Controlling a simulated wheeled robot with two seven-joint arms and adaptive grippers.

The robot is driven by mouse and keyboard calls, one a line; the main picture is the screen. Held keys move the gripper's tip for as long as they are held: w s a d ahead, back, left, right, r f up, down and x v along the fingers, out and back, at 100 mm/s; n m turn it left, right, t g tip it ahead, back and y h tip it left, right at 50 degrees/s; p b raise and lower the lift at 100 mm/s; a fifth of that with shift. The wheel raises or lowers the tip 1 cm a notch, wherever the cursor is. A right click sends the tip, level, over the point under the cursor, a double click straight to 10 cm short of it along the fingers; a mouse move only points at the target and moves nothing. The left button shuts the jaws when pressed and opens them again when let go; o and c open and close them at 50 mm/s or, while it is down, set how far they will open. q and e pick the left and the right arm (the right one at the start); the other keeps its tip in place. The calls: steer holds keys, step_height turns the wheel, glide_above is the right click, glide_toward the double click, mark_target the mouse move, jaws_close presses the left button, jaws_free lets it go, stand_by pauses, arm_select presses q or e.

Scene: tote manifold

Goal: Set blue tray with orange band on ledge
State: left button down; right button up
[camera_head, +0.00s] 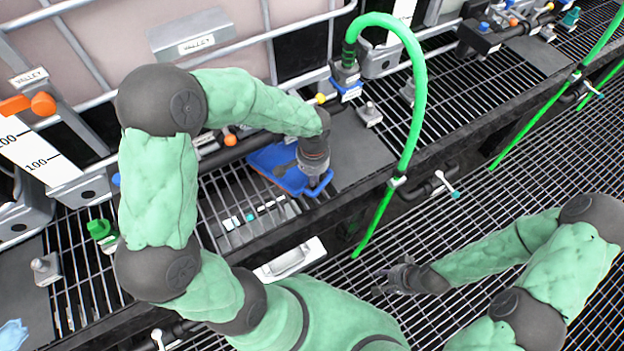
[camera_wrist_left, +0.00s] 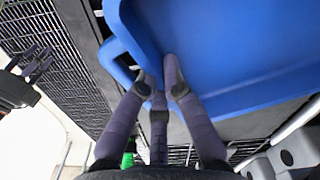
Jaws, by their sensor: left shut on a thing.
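The blue tray with an orange band (camera_head: 270,160) is over the grated ledge (camera_head: 225,190), beside a flat grey plate (camera_head: 358,150). I cannot tell whether it touches the ledge. My left gripper (camera_head: 318,182) is shut on the tray's near right edge, by its blue loop handle, and hides part of the band. In the left wrist view the blue tray (camera_wrist_left: 230,40) fills the upper right, with the left gripper's fingers (camera_wrist_left: 158,85) at its rim. My right gripper (camera_head: 390,278) is empty, its fingers spread, low over the floor grating.
A green hose (camera_head: 418,80) arches up right of the tray and runs down past the ledge edge. Caged tanks (camera_head: 100,40) with pipes and valves stand behind. A white handled part (camera_head: 290,260) is below the ledge.

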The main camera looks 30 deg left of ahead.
arm_select(q)
steer(key=shift+w+a+f, duration=0.15)
steer(key=shift+f, duration=0.45)
steer(key=shift+r, duration=0.1)
steer(key=shift+f+b, duration=0.2)
steer(key=shift+b, duration=0.1)
steer(key=c, duration=1.4)
jaws_free()
step_height(320, 180, up, 12)
steer(key=p, duration=0.5)
steer(key=shift+r, duration=0.2)
